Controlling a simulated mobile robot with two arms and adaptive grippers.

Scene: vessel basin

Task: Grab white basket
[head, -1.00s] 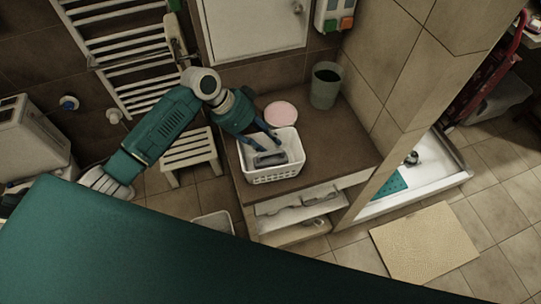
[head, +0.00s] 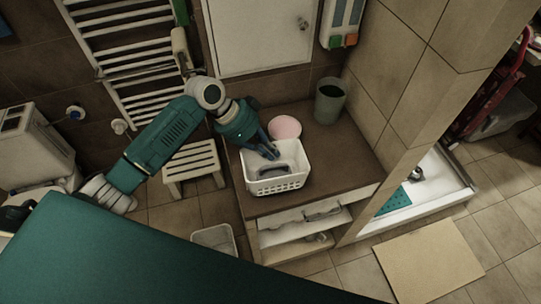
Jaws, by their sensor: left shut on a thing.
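The white basket (head: 277,187) stands upright on the brown top of a low cabinet (head: 340,165), near its front left edge. A grey handle-like piece lies inside or across it. My left gripper (head: 270,152) reaches down into the basket from its back side. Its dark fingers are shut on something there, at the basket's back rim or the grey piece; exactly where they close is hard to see. My right gripper is not in view.
A pink round dish (head: 285,127) lies just behind the basket. A grey-green bin (head: 329,101) stands at the back right of the top. A white stool (head: 193,165) is left of the cabinet. A tiled wall (head: 420,80) bounds the right side.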

